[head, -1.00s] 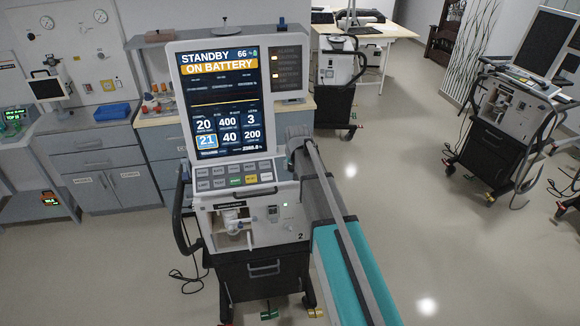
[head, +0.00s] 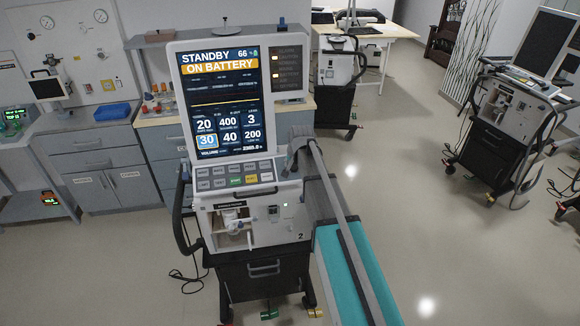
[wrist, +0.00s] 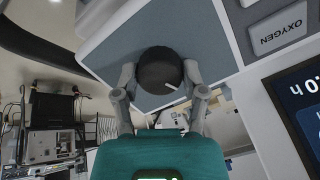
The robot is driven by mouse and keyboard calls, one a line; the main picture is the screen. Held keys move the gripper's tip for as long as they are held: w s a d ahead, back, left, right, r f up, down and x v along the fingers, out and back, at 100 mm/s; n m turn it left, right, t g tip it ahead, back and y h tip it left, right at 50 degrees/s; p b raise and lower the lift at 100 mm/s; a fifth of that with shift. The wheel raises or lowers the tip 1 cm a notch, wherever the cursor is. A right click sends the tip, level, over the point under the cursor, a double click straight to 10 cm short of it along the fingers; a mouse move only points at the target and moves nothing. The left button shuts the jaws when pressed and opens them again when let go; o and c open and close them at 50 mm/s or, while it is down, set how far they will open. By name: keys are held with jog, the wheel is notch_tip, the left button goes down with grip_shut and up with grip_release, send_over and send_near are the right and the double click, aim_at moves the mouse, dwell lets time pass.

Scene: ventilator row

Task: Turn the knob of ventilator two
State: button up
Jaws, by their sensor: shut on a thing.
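Ventilator two (head: 260,222), a white and black cart marked 2, stands in the middle of the head view. Its screen (head: 220,100) reads "STANDBY", "ON BATTERY", with a highlighted field showing 30. In the wrist view its dark round knob (wrist: 161,72) with a white pointer line sits on a grey-blue panel. The pointer aims to the lower right. My gripper (wrist: 160,88) has one finger on each side of the knob and is shut on it. In the head view my arm crosses the machine's right side, and the knob is hidden there.
A key labelled OXYGEN (wrist: 280,28) and the screen edge lie right of the knob in the wrist view. Another ventilator cart (head: 505,120) stands at the right. Grey cabinets (head: 95,165) line the back left. The floor between the carts is open.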

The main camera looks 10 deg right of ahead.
jog(key=o, duration=1.1)
jog(key=shift+o, duration=0.2)
jog(key=s+a+f+n+g, duration=0.1)
jog(key=s+n+g, duration=0.3)
jog(key=s, duration=2.5)
jog(key=shift+a+f+n+g, duration=0.2)
jog(key=shift+n+g, duration=0.1)
jog(key=shift+n, duration=0.8)
